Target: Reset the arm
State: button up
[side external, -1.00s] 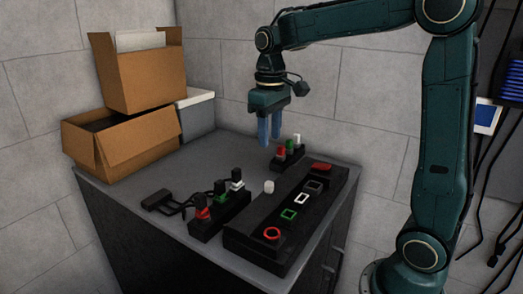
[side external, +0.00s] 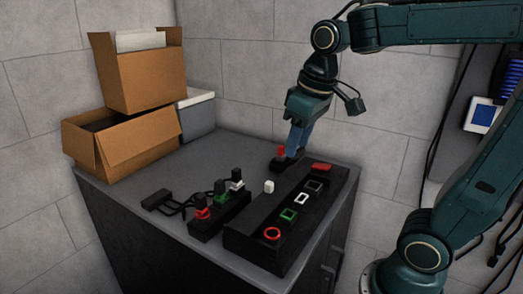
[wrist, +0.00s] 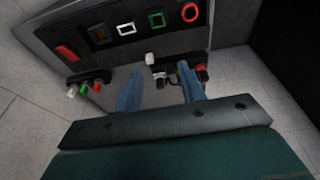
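My gripper (side external: 296,146) is tilted above the back right of the cabinet top (side external: 235,150). In the wrist view my gripper (wrist: 158,85) shows two blue fingers well apart with nothing held between them. In the side view the fingers overlap the small black block with red, green and white plugs (side external: 281,154), hiding its green and white plugs. In the wrist view this block (wrist: 88,88) lies left of the fingers, apart from them in the picture.
A long black panel (side external: 243,240) with a red ring, coloured frames and a red button lies at the front right. A second plug block (side external: 215,220) and a cabled black piece (side external: 158,200) lie left of it. Cardboard boxes (side external: 140,82) stand at the back left.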

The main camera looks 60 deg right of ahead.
jog(key=s+a+f+t, duration=0.2)
jog(key=s+f, duration=0.1)
jog(key=s, duration=0.6)
jog(key=shift+a+t, duration=0.3)
jog(key=shift+t, duration=0.1)
